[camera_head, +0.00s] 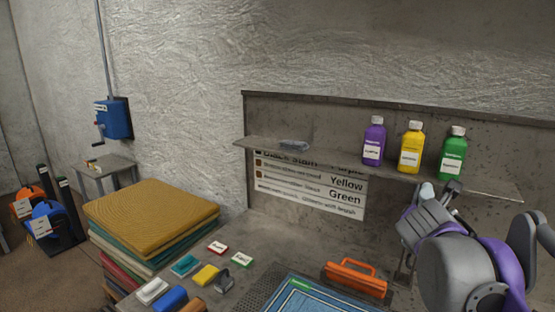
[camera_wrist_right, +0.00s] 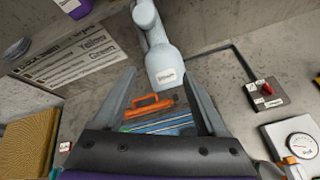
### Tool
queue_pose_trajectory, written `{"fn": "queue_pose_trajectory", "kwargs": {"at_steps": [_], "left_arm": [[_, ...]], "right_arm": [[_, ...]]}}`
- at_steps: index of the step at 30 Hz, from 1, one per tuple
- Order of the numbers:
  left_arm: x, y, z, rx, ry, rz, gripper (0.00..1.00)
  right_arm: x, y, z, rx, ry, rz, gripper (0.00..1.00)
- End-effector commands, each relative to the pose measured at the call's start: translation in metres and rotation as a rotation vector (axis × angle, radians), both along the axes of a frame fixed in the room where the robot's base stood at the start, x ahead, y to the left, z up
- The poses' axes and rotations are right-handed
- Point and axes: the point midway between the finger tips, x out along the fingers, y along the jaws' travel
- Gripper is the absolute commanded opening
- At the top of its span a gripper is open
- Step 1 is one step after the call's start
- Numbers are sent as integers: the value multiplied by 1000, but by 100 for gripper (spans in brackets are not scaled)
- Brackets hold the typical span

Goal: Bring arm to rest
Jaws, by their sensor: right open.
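My right arm comes in from the right side of the head view. Its gripper (camera_head: 438,192) is raised in front of the shelf's right part, close to the green bottle in the picture. In the right wrist view the two fingers of this gripper (camera_wrist_right: 159,76) are spread wide, with nothing held between them. Beyond them, lower down, lie an orange-handled tool (camera_wrist_right: 149,105) and a blue rug (camera_wrist_right: 163,126). My left arm and gripper are not in view.
A shelf (camera_head: 335,155) holds purple (camera_head: 374,142), yellow (camera_head: 411,148) and green (camera_head: 452,154) bottles. Folded rugs (camera_head: 150,222) are stacked at left. Small brushes and blocks (camera_head: 206,275) lie on the bench.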

Motion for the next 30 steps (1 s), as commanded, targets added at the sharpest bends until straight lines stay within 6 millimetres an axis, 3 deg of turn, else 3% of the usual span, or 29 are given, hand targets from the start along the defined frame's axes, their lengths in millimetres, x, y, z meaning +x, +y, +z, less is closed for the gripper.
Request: {"fn": "queue_pose_trajectory", "kwargs": {"at_steps": [9, 12, 16, 19, 22, 30], "left_arm": [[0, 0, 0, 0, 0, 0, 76], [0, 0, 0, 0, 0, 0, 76], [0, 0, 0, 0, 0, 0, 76], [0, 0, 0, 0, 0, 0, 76], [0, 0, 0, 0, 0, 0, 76], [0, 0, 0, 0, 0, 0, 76]], "right_arm": [[-112, 76, -170, 986, -253, -636, 75], [-152, 103, -222, 1252, -294, -882, 75], [-198, 133, -277, 1504, -323, -1182, 75], [-223, 149, -305, 1618, -331, -1356, 75], [-237, 158, -320, 1678, -336, -1462, 75], [-241, 161, -325, 1700, -340, -1506, 75]]}}
